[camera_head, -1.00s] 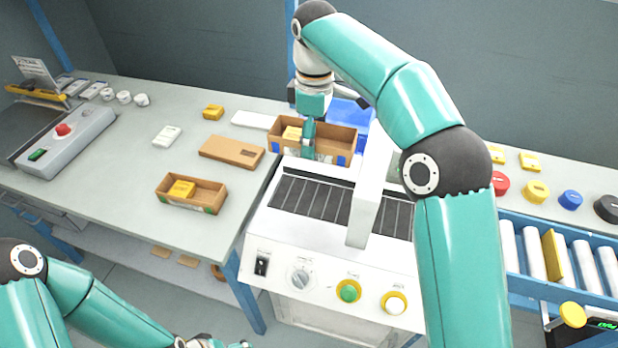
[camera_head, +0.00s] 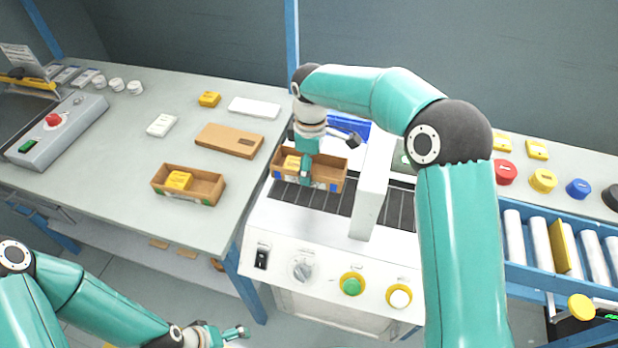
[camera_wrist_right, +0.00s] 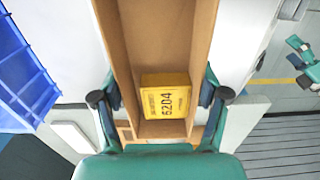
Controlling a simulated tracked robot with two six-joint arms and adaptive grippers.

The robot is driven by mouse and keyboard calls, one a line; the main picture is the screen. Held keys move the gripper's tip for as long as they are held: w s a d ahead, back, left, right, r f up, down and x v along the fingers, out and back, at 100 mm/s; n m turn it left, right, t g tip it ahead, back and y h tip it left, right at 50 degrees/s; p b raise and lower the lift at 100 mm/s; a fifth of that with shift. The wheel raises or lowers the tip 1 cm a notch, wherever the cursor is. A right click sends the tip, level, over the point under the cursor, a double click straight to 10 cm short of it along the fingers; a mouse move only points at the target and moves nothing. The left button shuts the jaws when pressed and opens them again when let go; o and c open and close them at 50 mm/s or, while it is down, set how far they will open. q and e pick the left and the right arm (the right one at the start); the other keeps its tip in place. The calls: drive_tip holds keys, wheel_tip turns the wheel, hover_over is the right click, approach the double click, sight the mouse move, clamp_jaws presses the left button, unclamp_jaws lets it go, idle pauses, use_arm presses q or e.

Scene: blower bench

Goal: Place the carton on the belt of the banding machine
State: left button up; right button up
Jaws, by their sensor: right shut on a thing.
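My right gripper (camera_head: 304,170) is shut on the open brown carton (camera_head: 330,177), with a yellow box inside it. In the right wrist view my fingers (camera_wrist_right: 160,100) grip the carton's two long walls (camera_wrist_right: 195,60), and the yellow box (camera_wrist_right: 165,100) is marked 6204. The carton is level over the left end of the dark slatted belt (camera_head: 335,201) of the white banding machine (camera_head: 320,238), left of its arch. I cannot tell whether its underside touches the belt. My left gripper (camera_head: 230,335) is low at the bottom edge, away from the bench; its jaw opening is unclear.
A second carton with a yellow box (camera_head: 205,190) and a flat brown carton (camera_head: 229,141) lie on the left bench. A blue bin (camera_head: 352,129) stands behind the machine. The machine's white arch (camera_head: 369,195) rises close to the right of the held carton. A roller conveyor (camera_head: 540,245) is at right.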

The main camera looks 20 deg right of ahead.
drive_tip(key=shift+f, duration=2.35)
drive_tip(key=o, duration=1.3)
wheel_tip(320, 180, up, 12)
